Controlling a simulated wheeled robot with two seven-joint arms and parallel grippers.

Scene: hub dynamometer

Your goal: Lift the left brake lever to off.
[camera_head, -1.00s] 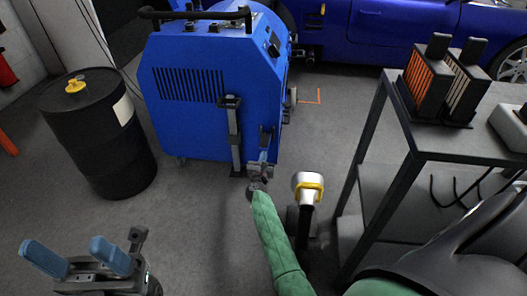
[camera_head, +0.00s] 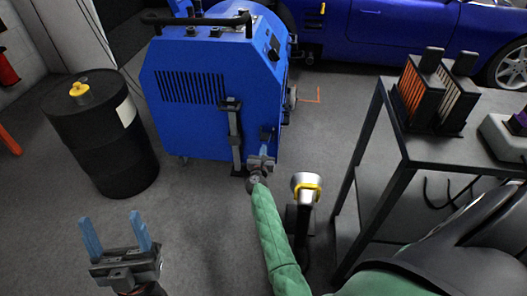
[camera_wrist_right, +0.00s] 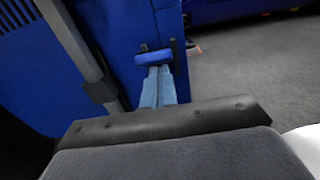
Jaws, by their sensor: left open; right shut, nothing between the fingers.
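The blue dynamometer cabinet (camera_head: 190,125) stands at the back middle. On its face, a short blue bar (camera_wrist_right: 153,57) between dark brackets looks like the brake lever's handle; it also shows small in the head view (camera_head: 267,131). My right gripper (camera_head: 264,158) is at the cabinet's lower front right. In the right wrist view its blue fingers (camera_wrist_right: 155,80) are shut together, tips right at the underside of the blue bar. I cannot tell whether they touch it. My left gripper (camera_head: 112,220) is open and empty at the lower left, well away from the cabinet.
A grey upright post (camera_head: 234,140) stands on the cabinet's face, left of the bar. A black drum (camera_head: 100,140) is at left. A metal bench (camera_head: 455,150) with orange-finned parts is at right. A blue car (camera_head: 400,35) is behind. Grey floor is clear between drum and cabinet.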

